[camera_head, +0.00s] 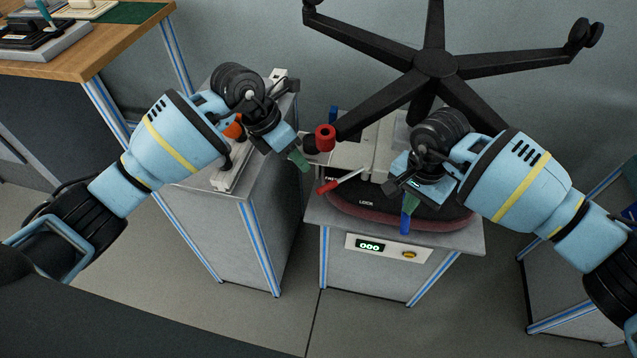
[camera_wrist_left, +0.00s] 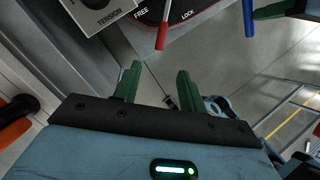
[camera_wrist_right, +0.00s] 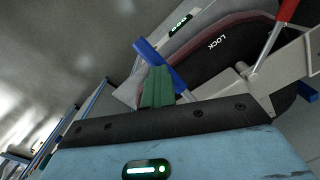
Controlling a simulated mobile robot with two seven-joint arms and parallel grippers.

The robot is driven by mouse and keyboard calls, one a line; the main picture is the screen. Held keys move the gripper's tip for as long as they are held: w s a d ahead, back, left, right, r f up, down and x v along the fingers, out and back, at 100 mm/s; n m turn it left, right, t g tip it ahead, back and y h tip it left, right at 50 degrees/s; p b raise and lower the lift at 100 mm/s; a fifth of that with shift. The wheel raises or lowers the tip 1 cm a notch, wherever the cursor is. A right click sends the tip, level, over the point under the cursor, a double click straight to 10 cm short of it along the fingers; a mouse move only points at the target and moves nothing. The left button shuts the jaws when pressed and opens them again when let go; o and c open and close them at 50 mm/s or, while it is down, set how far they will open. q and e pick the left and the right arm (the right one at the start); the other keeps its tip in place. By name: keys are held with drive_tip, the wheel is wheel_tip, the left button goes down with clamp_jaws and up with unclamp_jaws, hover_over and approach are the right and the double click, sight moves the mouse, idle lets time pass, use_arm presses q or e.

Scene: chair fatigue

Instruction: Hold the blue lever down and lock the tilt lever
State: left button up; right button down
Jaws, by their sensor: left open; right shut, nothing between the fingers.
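The blue lever (camera_head: 405,222) hangs at the front right of the chair mechanism; it also shows in the right wrist view (camera_wrist_right: 151,52). My right gripper (camera_head: 411,196) is shut and empty, its fingertips at the blue lever in the right wrist view (camera_wrist_right: 157,78); I cannot tell whether they touch. The tilt lever (camera_head: 330,186) is a metal rod with a red tip, left of the LOCK mark and nearer FREE; its red tip also shows in the left wrist view (camera_wrist_left: 163,24). My left gripper (camera_head: 300,161) is open and empty, up and left of that tip.
A red knob (camera_head: 325,138) sticks out just right of my left gripper. The upturned chair base (camera_head: 434,64) spreads its legs behind both arms. The pedestal (camera_head: 340,262) carries a display reading 000 (camera_head: 370,246) and an orange button (camera_head: 409,254). A grey cabinet (camera_head: 240,235) stands at left.

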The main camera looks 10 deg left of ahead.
sight(321, 188)
use_arm(q)
drive_tip(key=x, duration=1.2)
clamp_jaws()
